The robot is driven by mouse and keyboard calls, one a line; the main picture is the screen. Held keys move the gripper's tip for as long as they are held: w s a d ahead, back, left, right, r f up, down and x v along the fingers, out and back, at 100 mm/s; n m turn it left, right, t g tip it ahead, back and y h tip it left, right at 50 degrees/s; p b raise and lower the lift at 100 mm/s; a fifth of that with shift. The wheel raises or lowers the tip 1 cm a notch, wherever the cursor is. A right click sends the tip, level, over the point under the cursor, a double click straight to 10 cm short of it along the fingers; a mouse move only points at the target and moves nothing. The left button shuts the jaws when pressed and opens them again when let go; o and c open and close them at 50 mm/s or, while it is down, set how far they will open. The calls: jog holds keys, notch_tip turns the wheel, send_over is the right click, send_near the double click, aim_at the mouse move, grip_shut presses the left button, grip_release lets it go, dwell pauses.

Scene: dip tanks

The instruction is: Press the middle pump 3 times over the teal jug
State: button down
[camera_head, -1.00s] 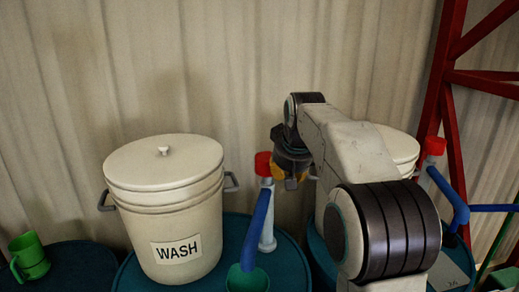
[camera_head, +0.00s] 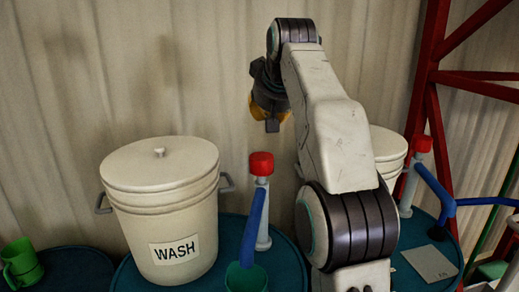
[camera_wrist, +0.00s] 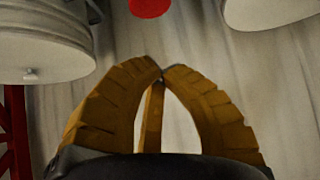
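The middle pump has a red head (camera_head: 261,163), a pale upright body (camera_head: 264,222) and a blue spout (camera_head: 253,228) sloping down to the front. The teal jug (camera_head: 246,279) stands below the spout's end, cut off by the bottom edge. My gripper (camera_head: 272,126) hangs above the red head and slightly right of it in the head view, with a gap between. In the wrist view its yellow fingers (camera_wrist: 161,74) meet at the tips with nothing between them. A red pump head (camera_wrist: 150,7) shows at the top edge there.
A lidded white WASH bucket (camera_head: 160,213) stands left of the pump. Another white bucket (camera_head: 388,150) is partly hidden behind my arm. A second red-headed pump (camera_head: 422,145) stands at the right, near a red frame (camera_head: 432,75). A green mug (camera_head: 22,263) is at far left.

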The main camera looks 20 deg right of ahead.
jog(key=shift+f, duration=0.1)
dwell(0.3)
send_over(262, 159)
jog(key=w, duration=0.2)
jog(key=f, duration=0.8)
jog(key=shift+s+d+f, duration=0.1)
jog(key=shift+s+f, duration=0.1)
jog(key=shift+s, duration=0.05)
jog(key=shift+s+f, duration=0.15)
jog(key=shift+f, duration=0.3)
jog(key=shift+f+p, duration=0.5)
jog(key=shift+f, duration=0.25)
jog(key=shift+f, duration=0.1)
jog(key=shift+f, duration=0.1)
notch_tip(262, 159, down, 4)
jog(key=shift+r+b, duration=0.15)
jog(key=shift+b, duration=1.05)
jog(key=shift+r, duration=0.1)
